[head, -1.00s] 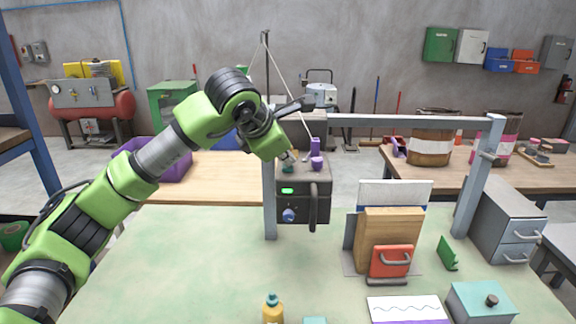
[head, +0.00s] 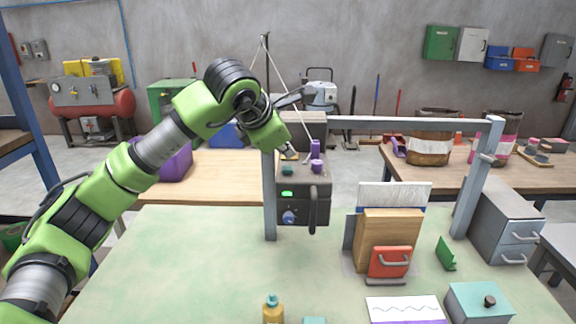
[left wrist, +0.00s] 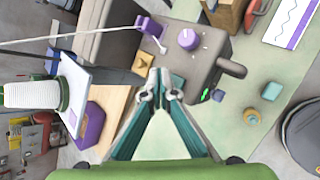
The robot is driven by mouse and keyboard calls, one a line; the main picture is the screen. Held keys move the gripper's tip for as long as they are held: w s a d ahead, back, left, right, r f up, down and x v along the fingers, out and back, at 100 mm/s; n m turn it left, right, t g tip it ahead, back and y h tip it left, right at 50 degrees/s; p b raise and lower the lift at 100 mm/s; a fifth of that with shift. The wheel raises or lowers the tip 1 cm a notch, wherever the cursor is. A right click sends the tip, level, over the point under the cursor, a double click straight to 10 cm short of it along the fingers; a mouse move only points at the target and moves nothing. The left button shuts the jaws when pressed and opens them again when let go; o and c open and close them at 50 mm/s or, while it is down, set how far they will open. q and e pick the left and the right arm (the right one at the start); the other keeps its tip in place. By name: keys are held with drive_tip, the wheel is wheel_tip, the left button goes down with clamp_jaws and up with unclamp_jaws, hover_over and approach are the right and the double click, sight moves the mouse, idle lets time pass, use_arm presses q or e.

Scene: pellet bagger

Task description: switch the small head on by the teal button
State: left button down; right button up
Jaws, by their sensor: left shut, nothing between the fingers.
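The small head (head: 305,208) is a dark grey box at the left post of the frame. Its front has a lit green display (head: 287,194) and a blue knob (head: 289,217). The teal button (head: 287,171) is on its top, left of a purple knob (head: 316,166). My left gripper (head: 291,154) is shut and empty, just above and behind the button, with a small gap in the head view. In the left wrist view, the shut fingertips (left wrist: 160,86) are over the head's top (left wrist: 200,60), and they largely hide the button area. My right gripper is not in view.
A grey frame (head: 410,121) spans the green table. The left part of the table top is clear.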

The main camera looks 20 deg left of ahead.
sight(287, 169)
use_arm(q)
wheel_tip(287, 169, up, 5)
drive_tip(key=p, duration=0.2)
drive_tip(key=shift+r+p, duration=0.2)
drive_tip(key=shift+p, duration=0.2)
